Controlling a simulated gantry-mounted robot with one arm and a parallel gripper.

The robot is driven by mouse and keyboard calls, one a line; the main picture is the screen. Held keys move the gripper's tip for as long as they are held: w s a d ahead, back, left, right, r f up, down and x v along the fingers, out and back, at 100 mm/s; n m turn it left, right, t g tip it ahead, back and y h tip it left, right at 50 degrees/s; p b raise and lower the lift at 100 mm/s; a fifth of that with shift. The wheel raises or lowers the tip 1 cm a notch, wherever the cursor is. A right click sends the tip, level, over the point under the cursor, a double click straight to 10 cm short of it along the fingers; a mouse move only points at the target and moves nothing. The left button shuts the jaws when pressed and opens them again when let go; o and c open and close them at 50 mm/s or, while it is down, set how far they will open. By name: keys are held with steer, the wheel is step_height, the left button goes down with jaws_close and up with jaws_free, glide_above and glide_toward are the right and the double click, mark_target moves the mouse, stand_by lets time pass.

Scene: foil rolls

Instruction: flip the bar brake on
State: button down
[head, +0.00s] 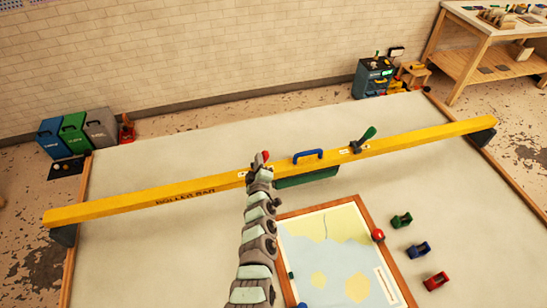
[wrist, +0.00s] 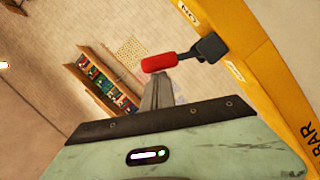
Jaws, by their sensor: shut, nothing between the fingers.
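The yellow roller bar (head: 140,197) spans the white table; part of it (wrist: 262,70) fills the right of the wrist view. A lever with a red handle (head: 265,156) stands at the bar's middle. In the wrist view, the red handle (wrist: 159,62) sticks out leftward from a dark pivot block (wrist: 209,47) at the bar's edge. Small white labels flank the block; one (wrist: 189,12) carries short lettering. My gripper (head: 260,168) is shut and empty beside the lever. In the wrist view, its fingertips (wrist: 158,78) lie just below the red handle; contact cannot be told.
A blue grip (head: 308,154) and a green-handled lever (head: 365,138) sit further right on the bar. A dark green block (head: 306,178) hangs at its front edge. A framed map (head: 330,250) and small coloured clamps (head: 420,249) lie nearer. The left tabletop is clear.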

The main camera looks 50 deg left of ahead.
steer(key=shift+w+d+f, duration=0.1)
steer(key=shift+f, duration=0.05)
stand_by(0.5)
steer(key=shift+s+r+p, duration=0.25)
steer(key=shift+r+p, duration=0.1)
steer(key=shift+p, duration=0.1)
steer(key=s+d+r+p, duration=0.1)
steer(key=s+d+r, duration=0.1)
steer(key=s+d, duration=0.4)
steer(key=shift+s+r, duration=0.35)
steer(key=shift+s, duration=1.15)
